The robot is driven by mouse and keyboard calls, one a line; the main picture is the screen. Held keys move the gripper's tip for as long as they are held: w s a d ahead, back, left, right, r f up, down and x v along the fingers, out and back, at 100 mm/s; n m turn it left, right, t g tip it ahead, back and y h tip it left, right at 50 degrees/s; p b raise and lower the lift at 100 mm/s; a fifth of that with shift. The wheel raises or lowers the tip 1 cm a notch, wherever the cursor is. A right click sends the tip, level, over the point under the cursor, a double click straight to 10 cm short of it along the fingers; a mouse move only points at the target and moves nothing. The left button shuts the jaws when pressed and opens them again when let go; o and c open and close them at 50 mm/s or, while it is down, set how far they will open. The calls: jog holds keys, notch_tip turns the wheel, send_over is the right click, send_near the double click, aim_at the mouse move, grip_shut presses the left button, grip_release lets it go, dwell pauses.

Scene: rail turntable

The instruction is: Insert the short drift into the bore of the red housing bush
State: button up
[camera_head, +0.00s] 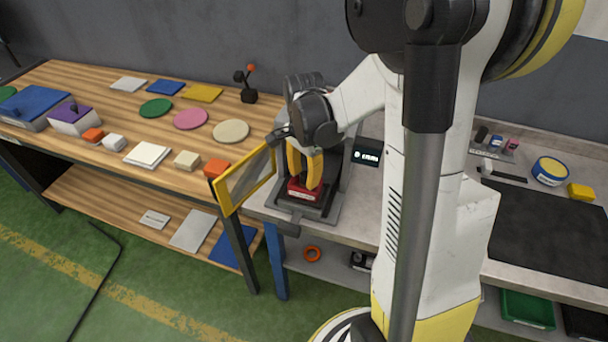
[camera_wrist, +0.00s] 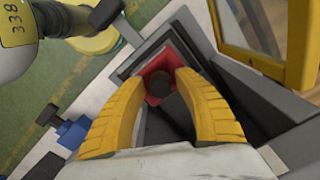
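The red housing bush (camera_head: 303,190) sits in a dark fixture (camera_head: 322,213) on the grey bench, and its red body also shows in the wrist view (camera_wrist: 158,97). My gripper (camera_head: 305,182) points down at it with two yellow fingers. In the wrist view my gripper (camera_wrist: 160,80) has its fingertips apart, one on each side of the red part. A dark round shape lies between them within the red. I cannot tell whether it is the empty bore or the end of the short drift. No drift is clearly seen between the fingers.
A yellow-framed clear panel (camera_head: 246,180) stands open just left of the fixture. A small display (camera_head: 367,153) is behind it to the right. The wooden table (camera_head: 110,110) at left holds several coloured pieces. A black mat (camera_head: 545,230) at right is clear.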

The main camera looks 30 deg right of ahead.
aim_at(304, 175)
jog(key=shift+r, duration=0.15)
notch_tip(304, 175, up, 12)
dwell(0.6)
dwell(0.6)
